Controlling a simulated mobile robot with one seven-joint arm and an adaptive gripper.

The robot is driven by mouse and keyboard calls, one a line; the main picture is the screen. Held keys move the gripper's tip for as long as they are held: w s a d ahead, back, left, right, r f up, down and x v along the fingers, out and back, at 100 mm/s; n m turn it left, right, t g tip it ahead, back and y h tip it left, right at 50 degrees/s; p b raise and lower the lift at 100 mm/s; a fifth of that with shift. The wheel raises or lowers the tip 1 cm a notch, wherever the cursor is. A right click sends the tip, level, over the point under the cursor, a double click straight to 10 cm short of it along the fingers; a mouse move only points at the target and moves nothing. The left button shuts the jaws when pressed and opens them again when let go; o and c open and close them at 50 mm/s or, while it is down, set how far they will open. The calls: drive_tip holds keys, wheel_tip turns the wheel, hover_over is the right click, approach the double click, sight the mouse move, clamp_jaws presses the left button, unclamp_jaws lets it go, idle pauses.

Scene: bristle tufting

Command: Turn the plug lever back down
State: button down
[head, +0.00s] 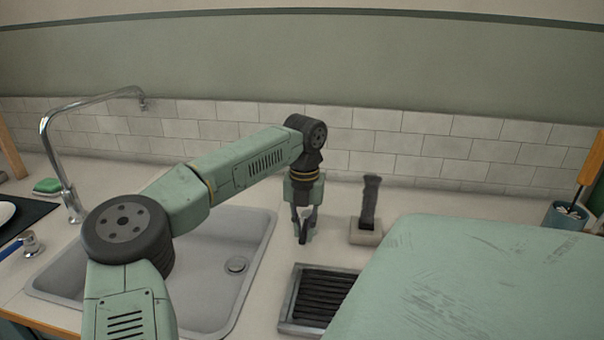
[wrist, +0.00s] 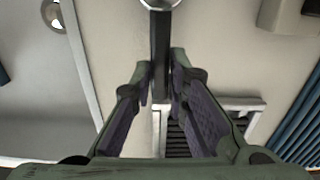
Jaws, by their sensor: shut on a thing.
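My gripper (head: 304,232) points down over the counter just right of the sink. In the wrist view its fingers (wrist: 164,72) are closed on the two sides of a dark, narrow bar, apparently the plug lever (wrist: 160,45). The bar runs away from the fingers to a round, shiny end at the top edge. In the head view the fingers mostly hide the lever, so its tilt is hard to tell. The sink (head: 200,285) has a round metal plug (head: 236,265) in its floor, partly seen in the wrist view (wrist: 54,15).
A dark upright handle (head: 370,203) stands in a pale block (head: 366,233) close to the right of my gripper. A grey-framed tray with dark slats (head: 282,318) lies in front. A tall faucet (head: 48,135) is at the left, and the tiled wall is behind.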

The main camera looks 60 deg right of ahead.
sight(304, 232)
drive_tip(key=c, duration=1.6)
unclamp_jaws()
drive_tip(key=shift+o, duration=0.2)
drive_tip(key=shift+r, duration=0.1)
wheel_tip(304, 232, up, 12)
